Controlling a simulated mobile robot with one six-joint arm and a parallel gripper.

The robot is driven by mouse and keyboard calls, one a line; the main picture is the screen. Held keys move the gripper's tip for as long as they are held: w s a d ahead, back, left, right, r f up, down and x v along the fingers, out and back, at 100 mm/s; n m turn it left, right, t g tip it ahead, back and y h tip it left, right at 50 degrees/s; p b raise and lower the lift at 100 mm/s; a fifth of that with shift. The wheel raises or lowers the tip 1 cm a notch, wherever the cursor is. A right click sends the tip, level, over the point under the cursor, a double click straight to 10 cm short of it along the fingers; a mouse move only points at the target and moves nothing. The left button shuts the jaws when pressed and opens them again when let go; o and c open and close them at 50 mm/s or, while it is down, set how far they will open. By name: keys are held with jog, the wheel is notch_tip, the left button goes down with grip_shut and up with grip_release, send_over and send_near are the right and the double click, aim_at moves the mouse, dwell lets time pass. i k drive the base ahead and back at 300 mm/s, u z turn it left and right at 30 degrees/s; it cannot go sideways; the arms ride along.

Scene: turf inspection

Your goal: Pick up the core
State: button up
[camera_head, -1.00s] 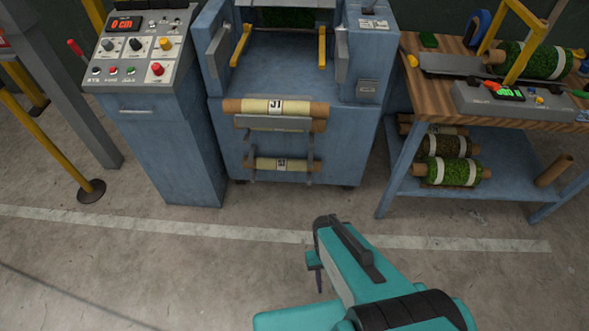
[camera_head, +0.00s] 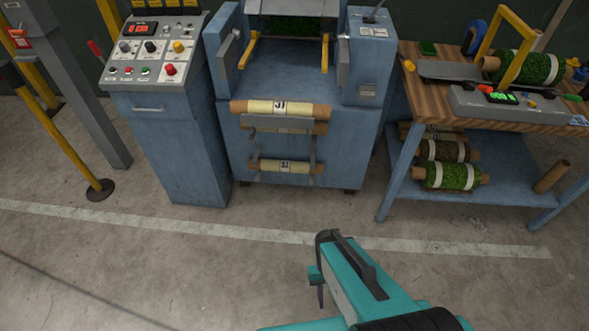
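The upper core (camera_head: 260,107) and the lower core (camera_head: 270,166) both lie level. Another bare brown core (camera_head: 552,176) leans on the lower shelf of the bench at right. I cannot tell which core the task means. My teal arm reaches in from the bottom, in front of the machine and apart from all the cores.
A blue control cabinet (camera_head: 165,150) with a button panel stands left of the machine (camera_head: 350,125). A wooden-topped bench (camera_head: 440,92) with turf rolls (camera_head: 455,176) on its shelf stands at right. Yellow posts (camera_head: 65,145) are at far left. The concrete floor in front is clear.

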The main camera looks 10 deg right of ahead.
aim_at(263, 164)
jog(key=u, duration=0.15)
jog(key=i, duration=0.95)
jog(key=z, duration=0.1)
